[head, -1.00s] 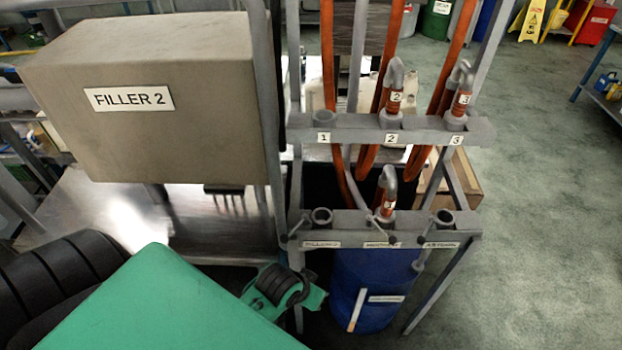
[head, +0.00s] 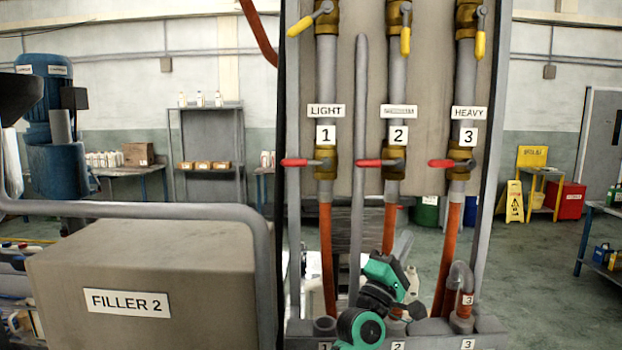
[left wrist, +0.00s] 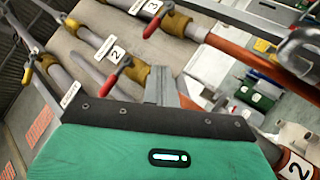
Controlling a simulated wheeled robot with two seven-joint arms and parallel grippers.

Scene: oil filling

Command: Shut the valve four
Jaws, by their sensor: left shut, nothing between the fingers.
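No valve labelled 4 can be read. Three pipes carry labels 1, 2 and 3. Valve 1 (head: 325,160), valve 2 (head: 394,160) and valve 3 (head: 459,162) have red handles lying level, pointing left. Above them, the upper left yellow handle (head: 301,25) slants down-left; the upper middle (head: 405,41) and upper right yellow handles (head: 480,45) hang down. My left gripper's green and black wrist (head: 384,285) is low in front of pipe 2. In the left wrist view its grey fingers (left wrist: 163,82) are shut and empty, apart from the red handle of valve 2 (left wrist: 119,71).
Orange hoses (head: 327,260) run down from the valves. A grey bar (head: 490,328) with ports stands below, with a hose elbow (head: 461,285) in port 3. The Filler 2 box (head: 150,270) and a bent grey rail (head: 150,210) are at left. Open floor lies at right.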

